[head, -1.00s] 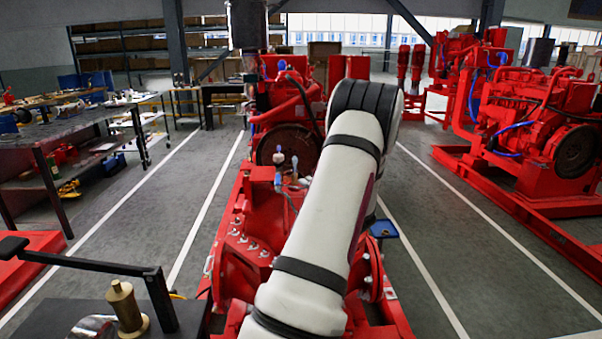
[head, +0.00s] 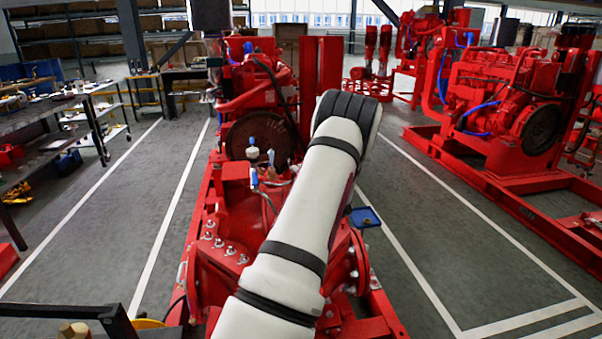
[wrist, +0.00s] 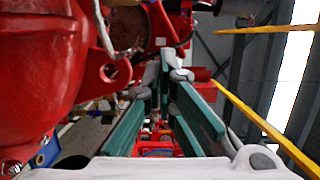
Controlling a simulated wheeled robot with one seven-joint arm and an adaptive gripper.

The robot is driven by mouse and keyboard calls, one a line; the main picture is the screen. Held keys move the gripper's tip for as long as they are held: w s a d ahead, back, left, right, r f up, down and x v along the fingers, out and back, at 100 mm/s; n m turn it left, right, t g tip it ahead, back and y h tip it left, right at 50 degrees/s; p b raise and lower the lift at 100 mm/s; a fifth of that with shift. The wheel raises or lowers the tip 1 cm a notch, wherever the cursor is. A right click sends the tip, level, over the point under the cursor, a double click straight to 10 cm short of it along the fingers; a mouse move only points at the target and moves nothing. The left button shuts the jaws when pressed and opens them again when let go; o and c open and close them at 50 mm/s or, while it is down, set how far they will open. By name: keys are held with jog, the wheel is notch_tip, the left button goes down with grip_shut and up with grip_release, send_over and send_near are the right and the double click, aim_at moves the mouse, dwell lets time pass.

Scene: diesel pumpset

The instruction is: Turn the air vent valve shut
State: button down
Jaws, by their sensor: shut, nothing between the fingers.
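A small fitting with a blue handle (head: 254,178) stands on the red pump in the head view, left of my arm; it may be the air vent valve. I cannot tell the handle's angle. In the wrist view I cannot pick out the valve. My gripper (wrist: 165,85) shows there with green-padded fingers, shut and empty, beside the rounded red casing (wrist: 40,60). In the head view my own arm hides the gripper.
The red pumpset's bolted flange (head: 215,265) is left of my arm. A blue tray (head: 366,217) is on the right. Another red engine (head: 510,110) stands further right, and a workbench (head: 60,120) at left. Marked floor lanes (head: 120,215) are clear.

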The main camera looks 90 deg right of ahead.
jog(key=w+d+p, duration=0.1)
jog(key=w+d, duration=0.3)
jog(key=w, duration=0.2)
jog(key=shift+w+d, duration=0.15)
jog(key=shift+w, duration=0.05)
jog(key=shift+w, duration=0.1)
dwell(0.3)
